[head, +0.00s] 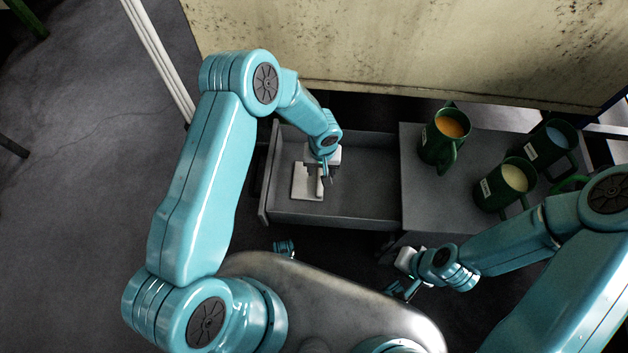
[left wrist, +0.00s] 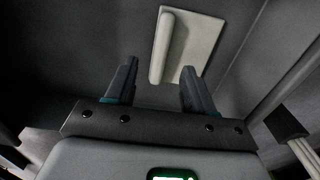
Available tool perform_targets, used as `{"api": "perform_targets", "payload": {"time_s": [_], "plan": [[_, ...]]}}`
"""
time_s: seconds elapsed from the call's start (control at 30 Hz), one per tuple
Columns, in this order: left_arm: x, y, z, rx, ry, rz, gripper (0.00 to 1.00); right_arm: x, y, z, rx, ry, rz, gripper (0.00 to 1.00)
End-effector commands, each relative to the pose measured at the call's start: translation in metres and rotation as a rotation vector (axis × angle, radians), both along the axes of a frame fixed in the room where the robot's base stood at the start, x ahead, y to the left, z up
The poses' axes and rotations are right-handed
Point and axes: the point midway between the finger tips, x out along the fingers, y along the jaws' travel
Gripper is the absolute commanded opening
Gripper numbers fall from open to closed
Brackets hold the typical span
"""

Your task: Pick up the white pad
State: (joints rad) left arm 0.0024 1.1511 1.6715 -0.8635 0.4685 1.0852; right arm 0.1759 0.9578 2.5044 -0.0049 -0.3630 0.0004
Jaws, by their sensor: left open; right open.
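The white pad (head: 302,188) lies flat on the floor of an open grey drawer (head: 360,212), in the drawer's left part. It has a raised bar along it, seen clearly in the left wrist view (left wrist: 198,40). My left gripper (head: 323,184) reaches down into the drawer over the pad and hides part of it. In the left wrist view its two fingers (left wrist: 158,90) stand apart with nothing between them, and the pad lies beyond their tips. My right gripper (head: 398,284) is open and empty, outside the drawer at the lower right.
Green mugs stand on the grey surface right of the drawer: one with orange content (head: 437,150), one with pale yellow (head: 490,192), one with bluish content (head: 545,143). A stained cream panel (head: 400,45) rises behind. The drawer's right part is empty.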

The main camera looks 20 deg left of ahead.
Motion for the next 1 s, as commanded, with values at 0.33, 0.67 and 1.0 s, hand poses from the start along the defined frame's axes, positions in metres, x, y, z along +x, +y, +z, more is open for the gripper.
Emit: {"api": "perform_targets", "payload": {"time_s": [0.33,0.67,1.0], "plan": [[-0.004,0.001,-0.031,0.000,0.003,-0.002,0.53,0.000,0.000,-0.010,0.000,0.000,0.000,0.43],[-0.002,-0.001,-0.064,0.000,0.000,-0.001,0.53,0.000,0.000,-0.018,0.000,0.000,0.000,0.43],[-0.001,-0.002,-0.064,0.000,0.000,-0.001,0.00,0.000,0.000,-0.018,0.000,0.000,0.000,0.43]]}}
